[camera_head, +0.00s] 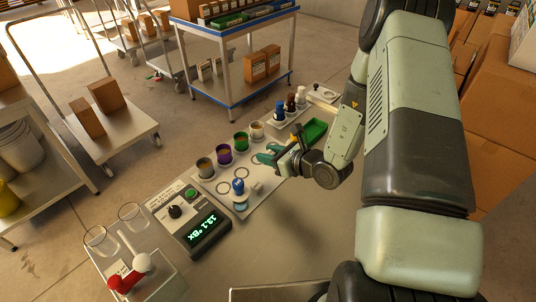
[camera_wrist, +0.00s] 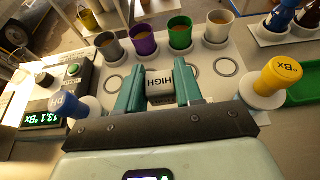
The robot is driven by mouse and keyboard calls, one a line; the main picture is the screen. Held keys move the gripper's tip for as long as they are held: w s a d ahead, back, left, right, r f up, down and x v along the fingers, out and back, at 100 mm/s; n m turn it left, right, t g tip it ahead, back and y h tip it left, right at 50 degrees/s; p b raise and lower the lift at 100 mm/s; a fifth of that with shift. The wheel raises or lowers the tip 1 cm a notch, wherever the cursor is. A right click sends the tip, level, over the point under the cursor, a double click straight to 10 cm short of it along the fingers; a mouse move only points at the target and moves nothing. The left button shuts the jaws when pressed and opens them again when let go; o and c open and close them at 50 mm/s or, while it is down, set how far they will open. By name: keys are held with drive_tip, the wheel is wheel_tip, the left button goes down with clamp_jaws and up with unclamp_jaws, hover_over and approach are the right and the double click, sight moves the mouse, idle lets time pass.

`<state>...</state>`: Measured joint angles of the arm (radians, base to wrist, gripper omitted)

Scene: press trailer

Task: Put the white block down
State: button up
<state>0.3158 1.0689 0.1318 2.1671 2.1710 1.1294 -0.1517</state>
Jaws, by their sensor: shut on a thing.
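The white block (camera_wrist: 160,84), marked "HIGH", sits between the two green fingers of my gripper (camera_wrist: 160,92) in the wrist view. The fingers are shut on its sides. Behind it lies the pale board (camera_wrist: 200,88) with printed rings; one ring (camera_wrist: 115,83) shows left of the fingers and another (camera_wrist: 226,67) right of them. I cannot tell whether the block touches the board. In the head view my gripper (camera_head: 270,156) is low over the board, near the row of cups, and the block in it cannot be made out.
Grey, purple (camera_wrist: 143,41), green (camera_wrist: 180,32) and white cups stand in a row behind the rings. A blue-topped piece (camera_wrist: 68,104) is at the left, a yellow-topped one (camera_wrist: 277,76) at the right. A meter (camera_head: 202,230) and a green tray (camera_head: 314,131) flank the board.

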drive_tip(key=shift+r, duration=0.55)
drive_tip(key=d+r+m+t+h, duration=0.2)
drive_tip(key=d+r+m+h, duration=0.15)
drive_tip(key=r, duration=1.55)
drive_tip(key=d+r+m+t+h, duration=0.15)
drive_tip(key=d+r, duration=0.25)
drive_tip(key=r, duration=1.5)
drive_tip(key=n+g+y, duration=0.4)
drive_tip(key=n+y, duration=0.1)
hover_over(310, 186)
drive_tip(key=shift+t, duration=0.25)
wheel_tip(310, 186, down, 44)
drive_tip(key=shift+r, duration=0.15)
drive_tip(key=shift+f, duration=2.3)
drive_tip(key=shift+f, duration=0.1)
